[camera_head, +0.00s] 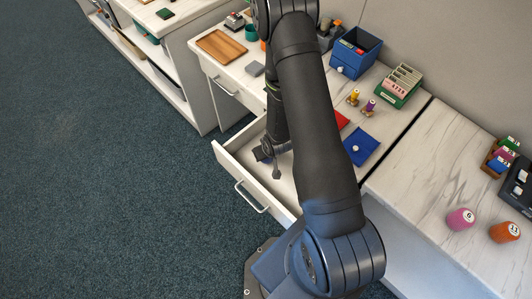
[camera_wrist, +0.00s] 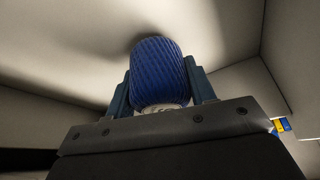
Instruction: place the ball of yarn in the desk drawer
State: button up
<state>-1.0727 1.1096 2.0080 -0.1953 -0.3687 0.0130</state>
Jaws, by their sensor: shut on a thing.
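The ball of yarn (camera_wrist: 157,68) is blue and ribbed, with a white patch at its lower end. In the wrist view it sits between the two fingers of my gripper (camera_wrist: 161,84), which is shut on it. In the head view, my gripper (camera_head: 264,155) is low inside the open desk drawer (camera_head: 229,171), near its left end. The yarn is not clearly visible there, as my arm and gripper cover that part. The drawer is pale, with a metal handle on its front. Pale surfaces surround the yarn in the wrist view.
On the desk stand a wooden tray (camera_head: 221,47), a blue box (camera_head: 356,52), a green card holder (camera_head: 401,86) and a blue pouch (camera_head: 361,147). My arm hides the drawer's right part. Floor is clear at left.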

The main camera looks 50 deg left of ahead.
jog(key=shift+f, duration=0.5)
jog(key=shift+f, duration=0.15)
jog(key=o, duration=1.1)
jog(key=shift+c, duration=0.2)
jog(key=v, duration=1.2)
